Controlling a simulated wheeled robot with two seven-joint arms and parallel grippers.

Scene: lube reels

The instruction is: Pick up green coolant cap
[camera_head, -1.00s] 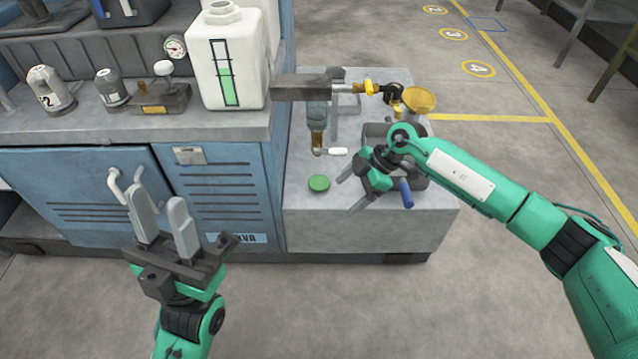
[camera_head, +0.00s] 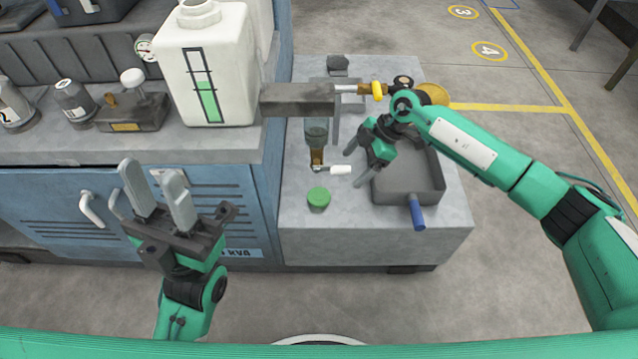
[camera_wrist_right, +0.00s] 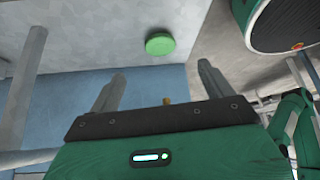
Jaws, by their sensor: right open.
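The green coolant cap (camera_head: 319,199) is a small round lid on the low grey bench (camera_head: 295,225), near its front left part. It also shows in the right wrist view (camera_wrist_right: 160,43), beyond and between my open fingers. My right gripper (camera_head: 359,174) is over the bench, right of the cap and apart from it. Its fingers are apart with nothing between them, as the right wrist view (camera_wrist_right: 157,85) shows. My left gripper (camera_head: 155,185) is in front of the blue cabinet with its two fingers apart and empty.
A grey tray with a blue handle (camera_head: 418,212) sits right of the cap. Behind the cap are a white-handled valve (camera_head: 341,170) and a grey block (camera_head: 298,99) jutting over the bench. A white tank (camera_head: 208,60) stands on the cabinet (camera_head: 60,200). Bench surface around the cap is clear.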

